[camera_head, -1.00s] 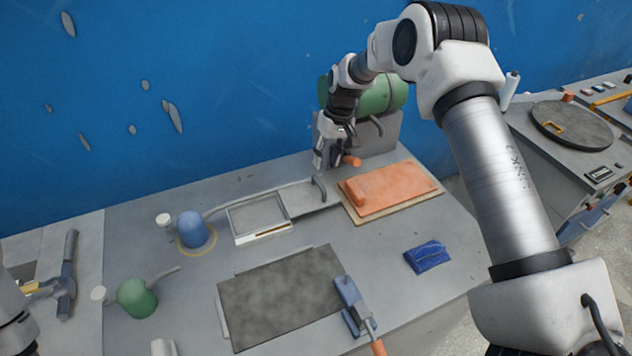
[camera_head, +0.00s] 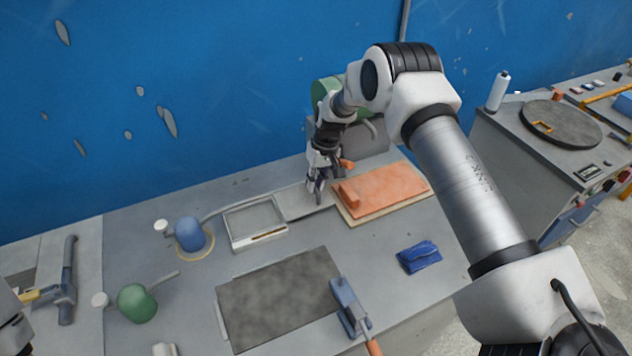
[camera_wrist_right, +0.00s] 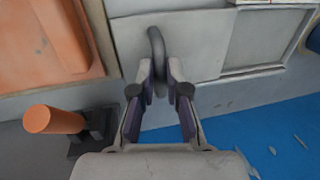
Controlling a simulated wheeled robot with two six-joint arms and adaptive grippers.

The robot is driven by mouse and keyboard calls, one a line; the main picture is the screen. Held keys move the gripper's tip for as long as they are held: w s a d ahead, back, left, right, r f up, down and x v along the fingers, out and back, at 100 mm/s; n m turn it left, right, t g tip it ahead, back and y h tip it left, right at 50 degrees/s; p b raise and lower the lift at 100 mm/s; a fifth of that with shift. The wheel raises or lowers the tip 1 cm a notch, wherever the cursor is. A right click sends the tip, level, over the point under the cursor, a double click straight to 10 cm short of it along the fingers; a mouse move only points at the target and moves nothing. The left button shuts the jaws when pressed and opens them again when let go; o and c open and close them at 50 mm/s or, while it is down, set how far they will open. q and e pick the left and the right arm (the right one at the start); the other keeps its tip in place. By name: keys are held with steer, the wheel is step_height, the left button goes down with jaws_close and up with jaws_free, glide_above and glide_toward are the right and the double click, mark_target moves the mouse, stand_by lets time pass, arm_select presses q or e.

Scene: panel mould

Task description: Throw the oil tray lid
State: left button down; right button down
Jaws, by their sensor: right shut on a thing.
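The oil tray lid (camera_head: 296,206) is a flat grey panel lying just right of the open, light-rimmed oil tray (camera_head: 236,243). Its dark curved handle stands up from the panel (camera_wrist_right: 156,48) in the right wrist view, where the lid also shows (camera_wrist_right: 195,42). My right gripper (camera_head: 316,188) reaches down to the handle. Its fingers (camera_wrist_right: 163,80) are on both sides of the handle, shut on it. The fingers partly hide the handle in the head view. My left gripper is out of view; only a bit of my left arm shows at the left edge.
An orange block on a board (camera_head: 385,190) lies close right of the lid. A dark slab (camera_head: 278,300), blue cloth (camera_head: 419,256), blue pot (camera_head: 189,233) and green pot (camera_head: 136,303) are around. The blue wall is behind.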

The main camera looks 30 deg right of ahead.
steer(key=shift+a, duration=0.1)
steer(key=a+b, duration=0.1)
steer(key=a, duration=0.3)
steer(key=a+b, duration=0.1)
steer(key=a, duration=0.4)
steer(key=a+b, duration=0.1)
steer(key=a, duration=0.3)
steer(key=shift+w+a+f, duration=0.1)
steer(key=shift+w+a, duration=0.25)
steer(key=shift+a, duration=0.65)
steer(key=c, duration=1.2)
jaws_free()
steer(key=shift+c, duration=0.2)
steer(key=shift+o, duration=0.3)
steer(key=shift+w+a, duration=0.1)
steer(key=shift+a, duration=0.15)
